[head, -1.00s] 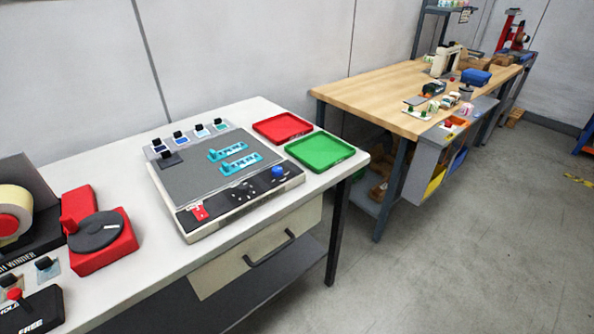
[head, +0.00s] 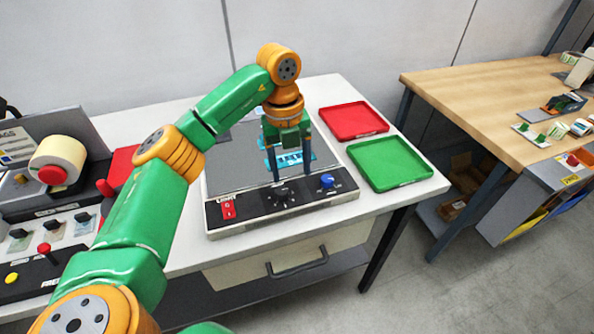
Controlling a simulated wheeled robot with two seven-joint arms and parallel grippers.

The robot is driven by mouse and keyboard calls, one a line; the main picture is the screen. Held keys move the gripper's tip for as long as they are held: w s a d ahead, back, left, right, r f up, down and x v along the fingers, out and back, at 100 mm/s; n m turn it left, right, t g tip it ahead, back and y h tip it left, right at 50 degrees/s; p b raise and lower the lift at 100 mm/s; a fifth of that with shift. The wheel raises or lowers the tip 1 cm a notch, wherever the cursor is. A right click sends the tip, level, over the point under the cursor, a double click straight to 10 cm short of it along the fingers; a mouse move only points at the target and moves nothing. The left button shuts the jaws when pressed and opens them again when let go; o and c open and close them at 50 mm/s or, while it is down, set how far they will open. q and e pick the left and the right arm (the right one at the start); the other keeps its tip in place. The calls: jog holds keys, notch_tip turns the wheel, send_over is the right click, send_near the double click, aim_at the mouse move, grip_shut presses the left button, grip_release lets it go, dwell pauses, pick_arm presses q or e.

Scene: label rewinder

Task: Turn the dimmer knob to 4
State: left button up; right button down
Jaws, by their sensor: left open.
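The black dimmer knob (head: 282,193) sits on the dark front panel of the light box (head: 225,190), with small white marks around it. The marks are too small to read, so I cannot tell its setting. My left gripper (head: 291,175) points down with its two fingers apart and empty. Its tips appear just behind and above the knob in the head view; I cannot tell the exact height. A blue knob (head: 327,181) is to the right of the dimmer knob, and a red switch (head: 228,209) is to its left. My right gripper is not in view.
A red tray (head: 353,121) and a green tray (head: 390,164) lie right of the light box. Teal label pieces (head: 290,159) lie on the box top behind my fingers. A label winder (head: 57,163) stands at the left. A wooden bench (head: 480,90) is farther right.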

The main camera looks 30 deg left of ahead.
aim_at(281, 191)
pick_arm(q)
jog(key=shift+s+a+r+n+y, duration=0.15)
jog(key=shift+s+a+y, duration=0.05)
jog(key=shift+a, duration=0.35)
jog(key=shift+s+a+r+n+y, duration=0.15)
jog(key=shift+s+a+y, duration=0.05)
jog(key=shift+a, duration=0.3)
jog(key=shift+s+f+b, duration=0.3)
jog(key=shift+s+f, duration=0.05)
jog(key=shift+f, duration=0.2)
notch_tip(281, 191, down, 5)
jog(key=shift+d+f+p, duration=0.1)
jog(key=shift+f+p, duration=0.05)
jog(key=shift+p, duration=0.35)
jog(key=shift+d, duration=0.1)
grip_shut()
